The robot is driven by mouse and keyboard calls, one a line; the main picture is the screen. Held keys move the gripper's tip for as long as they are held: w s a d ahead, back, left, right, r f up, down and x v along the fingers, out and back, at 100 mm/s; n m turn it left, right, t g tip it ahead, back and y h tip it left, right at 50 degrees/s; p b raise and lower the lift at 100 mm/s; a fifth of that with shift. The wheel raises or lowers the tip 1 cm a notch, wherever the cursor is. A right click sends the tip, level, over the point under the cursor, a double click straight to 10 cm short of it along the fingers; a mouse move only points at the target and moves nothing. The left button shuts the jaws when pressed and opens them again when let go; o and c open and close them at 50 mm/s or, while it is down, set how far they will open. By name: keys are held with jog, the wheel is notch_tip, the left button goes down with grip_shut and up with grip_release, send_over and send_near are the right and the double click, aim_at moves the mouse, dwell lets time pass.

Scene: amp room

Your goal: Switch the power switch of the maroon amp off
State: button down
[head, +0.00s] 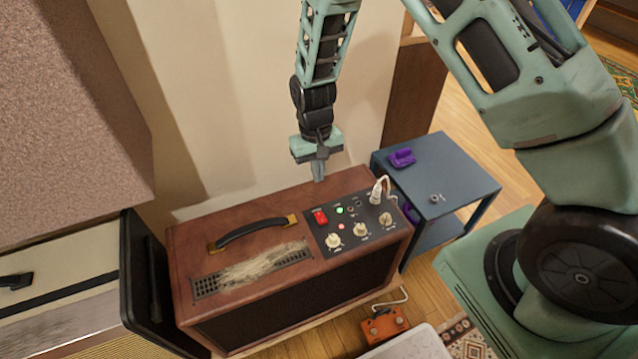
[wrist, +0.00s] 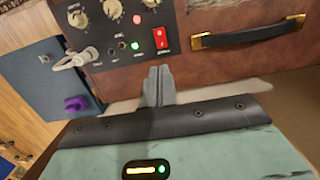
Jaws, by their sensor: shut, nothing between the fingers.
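The maroon amp (head: 190,245) stands in the middle of the head view, with a black control panel on its top right. Its red power switch (head: 320,217) sits at the panel's left, beside a lit green light (head: 340,210) and a lit red light (head: 341,226). In the wrist view the red switch (wrist: 161,39) is just above my fingertips. My gripper (head: 318,178) is shut and empty, pointing down over the amp's back edge; its fingers also show in the wrist view (wrist: 158,75). It appears apart from the switch. Which way the switch is tipped is hard to tell.
A white plug (head: 376,190) with a cable and several cream knobs (head: 361,230) stand on the panel. A black handle (head: 252,232) rises left of it. A blue-grey side table (head: 450,170) with a purple object (head: 402,158) is at right. The wall is close behind.

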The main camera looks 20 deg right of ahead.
aim_at(320, 220)
jog(key=shift+r, duration=0.4)
jog(key=shift+s+a+r+p, duration=0.15)
jog(key=shift+s+a+p, duration=0.4)
jog(key=shift+p, duration=0.6)
jog(key=shift+s+d, duration=0.1)
jog(key=shift+d, duration=0.05)
jog(key=f, duration=0.4)
jog(key=s+f, duration=0.1)
jog(key=f, duration=0.9)
jog(key=shift+s, duration=0.35)
